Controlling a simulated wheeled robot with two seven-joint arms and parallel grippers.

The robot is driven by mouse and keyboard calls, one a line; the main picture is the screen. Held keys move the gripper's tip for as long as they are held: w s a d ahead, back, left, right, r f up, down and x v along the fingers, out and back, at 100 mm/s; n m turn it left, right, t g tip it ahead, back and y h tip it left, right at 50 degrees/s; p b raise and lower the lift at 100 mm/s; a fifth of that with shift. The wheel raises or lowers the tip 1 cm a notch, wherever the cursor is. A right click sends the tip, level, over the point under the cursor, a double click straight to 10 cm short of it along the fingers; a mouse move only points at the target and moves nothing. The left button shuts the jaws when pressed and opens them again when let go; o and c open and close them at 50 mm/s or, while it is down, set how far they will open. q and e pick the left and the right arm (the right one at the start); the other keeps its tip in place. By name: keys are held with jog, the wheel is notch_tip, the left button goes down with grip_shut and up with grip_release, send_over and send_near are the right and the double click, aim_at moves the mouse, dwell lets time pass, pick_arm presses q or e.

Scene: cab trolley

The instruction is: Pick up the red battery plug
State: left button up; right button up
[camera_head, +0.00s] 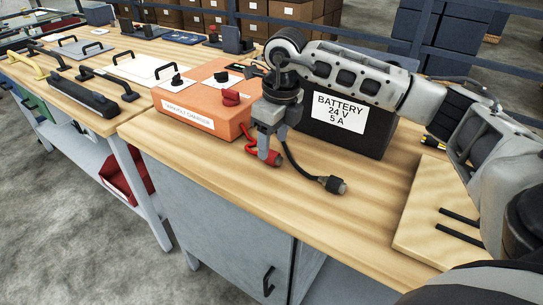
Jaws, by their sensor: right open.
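The red battery plug (276,160) lies on the wooden bench top, in front of the orange charger and the black battery. A short red cable (249,133) curls beside it. My right gripper (266,157) points down right at the plug, with its jaws open and its fingertips low, close to the bench top. Its fingers hide part of the plug and cable. I cannot tell whether they touch the plug. My left gripper is out of view.
The orange charger (190,103) stands left of the gripper, and the battery (346,118), labelled 24 V 5 A, stands right behind it. A black plug (335,184) on a black cable lies to the right. The front of the bench top (225,170) is clear.

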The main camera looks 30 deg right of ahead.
aim_at(271, 151)
jog(key=f, duration=0.4)
jog(key=shift+w, duration=0.4)
jog(key=c, duration=1.2)
jog(key=shift+r, duration=0.2)
jog(key=shift+r, duration=0.25)
notch_tip(271, 151, up, 2)
jog(key=shift+r, duration=0.1)
jog(key=a+r+b, duration=0.1)
jog(key=a+r, duration=0.9)
jog(key=a, duration=0.4)
jog(key=shift+b, duration=0.3)
